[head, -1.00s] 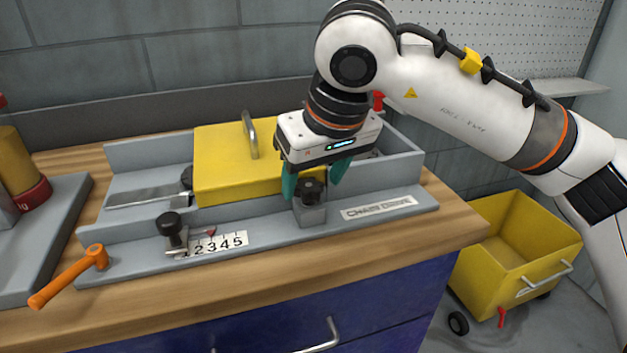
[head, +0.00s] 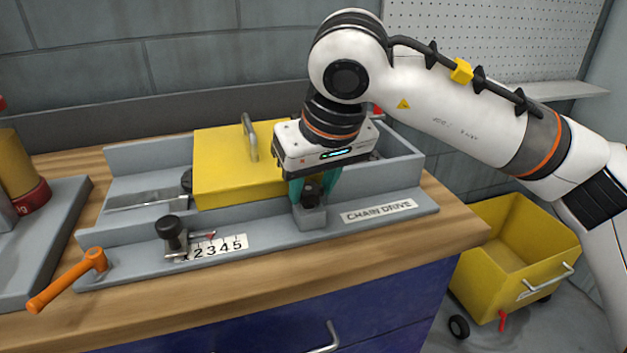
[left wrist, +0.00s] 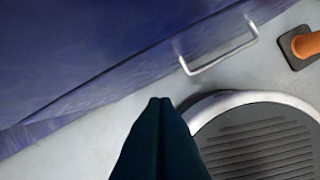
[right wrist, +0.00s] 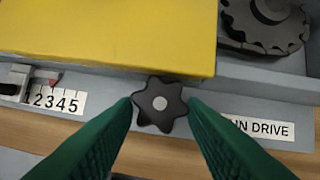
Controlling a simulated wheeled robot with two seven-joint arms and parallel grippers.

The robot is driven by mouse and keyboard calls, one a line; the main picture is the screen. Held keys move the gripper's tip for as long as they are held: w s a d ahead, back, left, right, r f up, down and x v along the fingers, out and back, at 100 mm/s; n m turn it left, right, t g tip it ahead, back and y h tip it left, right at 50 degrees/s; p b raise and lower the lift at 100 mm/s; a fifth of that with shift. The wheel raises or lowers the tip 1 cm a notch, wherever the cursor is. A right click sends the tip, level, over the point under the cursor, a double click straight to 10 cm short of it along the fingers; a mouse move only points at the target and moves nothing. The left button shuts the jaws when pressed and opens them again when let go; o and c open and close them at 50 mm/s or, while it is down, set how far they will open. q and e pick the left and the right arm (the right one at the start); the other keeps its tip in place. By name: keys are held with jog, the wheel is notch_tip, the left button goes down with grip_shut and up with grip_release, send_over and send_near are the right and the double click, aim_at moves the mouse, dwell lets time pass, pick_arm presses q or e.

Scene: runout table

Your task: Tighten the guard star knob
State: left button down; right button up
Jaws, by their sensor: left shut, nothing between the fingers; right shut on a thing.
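The guard star knob is black and star-shaped, with a pale centre; it shows in the right wrist view (right wrist: 160,104) and in the head view (head: 312,190). It sits on a small grey block (head: 311,216) at the front edge of the yellow guard (head: 225,170). My right gripper (head: 313,194) points down and is shut on the star knob, one green finger on each side. My left gripper (left wrist: 160,102) shows only in the left wrist view, fingers together and empty, near the blue cabinet front and above the floor.
A second black knob (head: 171,230) with a pointer stands by the 12345 scale (head: 218,246). A CHAIN DRIVE label (head: 378,211) is right of the block. A yellow cart (head: 520,245) stands on the floor at right.

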jog(key=m, duration=0.1)
jog(key=m+h, duration=0.1)
jog(key=m, duration=0.2)
jog(key=shift+s+a+r+t+h, duration=0.1)
jog(key=shift+a+t+h, duration=0.2)
jog(key=shift+a+m+h, duration=0.15)
jog(key=shift+m+h, duration=0.25)
jog(key=shift+m, duration=0.8)
jog(key=shift+m+p, duration=0.3)
jog(key=shift+m, duration=0.2)
pick_arm(q)
jog(key=shift+x, duration=0.85)
jog(key=shift+s+f, duration=0.1)
jog(key=shift+s, duration=0.15)
pick_arm(e)
jog(key=o, duration=1)
jog(key=shift+c, duration=0.2)
jog(key=shift+s+r, duration=0.15)
jog(key=shift+r, duration=0.3)
pick_arm(q)
notch_tip(320, 180, down, 6)
jog(key=s+p, duration=0.1)
jog(key=s, duration=0.1)
jog(key=shift+g+p, duration=0.3)
jog(key=shift+p, duration=0.1)
pick_arm(e)
jog(key=v, duration=1.1)
jog(key=shift+a, duration=0.25)
